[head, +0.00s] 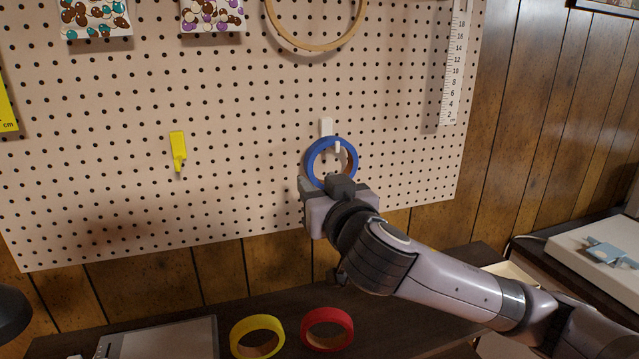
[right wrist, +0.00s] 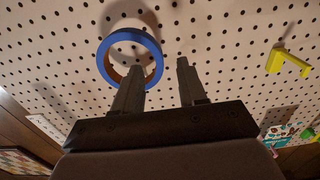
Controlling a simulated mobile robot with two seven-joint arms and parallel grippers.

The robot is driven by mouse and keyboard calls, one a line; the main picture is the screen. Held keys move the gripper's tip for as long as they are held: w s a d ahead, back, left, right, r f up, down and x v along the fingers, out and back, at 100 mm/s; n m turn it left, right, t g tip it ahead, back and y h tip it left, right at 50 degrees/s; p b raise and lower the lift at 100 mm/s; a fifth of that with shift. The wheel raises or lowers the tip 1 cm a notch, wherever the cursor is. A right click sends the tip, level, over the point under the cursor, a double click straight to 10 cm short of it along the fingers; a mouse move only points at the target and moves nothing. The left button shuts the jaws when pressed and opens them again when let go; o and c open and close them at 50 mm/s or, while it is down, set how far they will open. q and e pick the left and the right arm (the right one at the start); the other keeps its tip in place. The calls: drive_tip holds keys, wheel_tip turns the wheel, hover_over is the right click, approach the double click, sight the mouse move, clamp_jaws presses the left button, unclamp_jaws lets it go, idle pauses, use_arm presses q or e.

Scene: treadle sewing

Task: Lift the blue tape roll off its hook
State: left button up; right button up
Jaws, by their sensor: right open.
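The blue tape roll (head: 313,157) hangs on a white hook (head: 326,126) on the pegboard. My right gripper (head: 325,186) is just below and in front of it, with its arm hiding part of the roll's lower edge. In the right wrist view, the roll (right wrist: 103,62) is left of the open gripper (right wrist: 160,66). One finger overlaps the roll's rim and the other stands outside it to the right. I cannot tell whether the finger touches the roll. Nothing is held. My left gripper is out of view.
An empty yellow hook (head: 178,150) is on the pegboard (head: 240,150) to the left. A wooden hoop (head: 317,48) hangs above and a white ruler (head: 454,70) to the right. A yellow roll (head: 257,324) and a red roll (head: 327,317) lie on the dark table below.

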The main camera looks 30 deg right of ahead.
sight(310, 167)
drive_tip(key=shift+w+d+r, duration=0.2)
drive_tip(key=shift+w+r, duration=0.15)
drive_tip(key=shift+r, duration=0.1)
drive_tip(key=shift+p+x, duration=0.8)
drive_tip(key=shift+x, duration=2.5)
clamp_jaws()
drive_tip(key=shift+r, duration=0.15)
drive_tip(key=shift+r+p, duration=0.8)
drive_tip(key=shift+r, duration=0.1)
